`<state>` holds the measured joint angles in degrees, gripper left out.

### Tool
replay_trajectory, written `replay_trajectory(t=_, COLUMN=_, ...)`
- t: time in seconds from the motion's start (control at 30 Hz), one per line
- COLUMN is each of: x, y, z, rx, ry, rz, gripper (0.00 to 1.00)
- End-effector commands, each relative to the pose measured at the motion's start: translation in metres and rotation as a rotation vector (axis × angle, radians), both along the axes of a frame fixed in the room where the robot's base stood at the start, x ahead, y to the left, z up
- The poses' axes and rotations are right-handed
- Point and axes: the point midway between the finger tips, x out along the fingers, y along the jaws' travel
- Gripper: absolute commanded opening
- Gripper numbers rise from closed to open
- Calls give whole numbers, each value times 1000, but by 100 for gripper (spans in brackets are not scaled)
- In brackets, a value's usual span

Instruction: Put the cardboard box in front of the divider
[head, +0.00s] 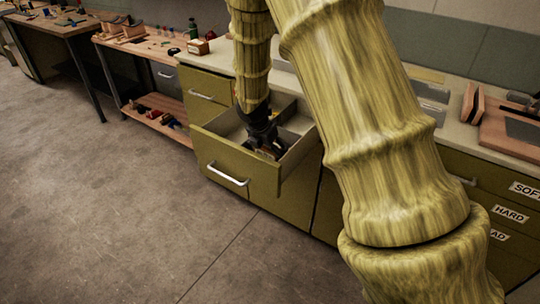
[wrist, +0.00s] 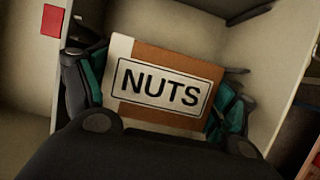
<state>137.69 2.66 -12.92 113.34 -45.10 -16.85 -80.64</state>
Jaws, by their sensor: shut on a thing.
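The cardboard box (wrist: 192,68) is brown and white with a NUTS label, and it fills the middle of the wrist view. My gripper (wrist: 155,92) is shut on it, with a dark and teal finger at each side. In the head view my gripper (head: 266,143) points down inside an open olive drawer (head: 232,163); the box is mostly hidden there. A pale upright panel (head: 292,133) inside the drawer looks like the divider, just right of my gripper. Whether the box touches the drawer floor, I cannot tell.
A pale worktop (head: 455,120) runs above the olive cabinets, with a wooden holder (head: 473,104) at the right. A wooden bench (head: 140,45) with a low shelf stands at the left. The grey floor (head: 110,210) before the drawer is clear. My arm hides part of the cabinets.

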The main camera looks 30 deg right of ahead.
Motion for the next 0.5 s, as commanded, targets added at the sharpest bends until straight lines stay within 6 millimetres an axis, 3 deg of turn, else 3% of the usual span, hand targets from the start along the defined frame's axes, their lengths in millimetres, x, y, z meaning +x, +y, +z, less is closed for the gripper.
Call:
replay_trajectory(t=0.17, x=0, y=-1, z=-21, rx=-2, ry=2, rz=0, gripper=45)
replay_trajectory(t=0.5, x=0, y=-1, z=-24, rx=-1, ry=0, rz=0, gripper=45)
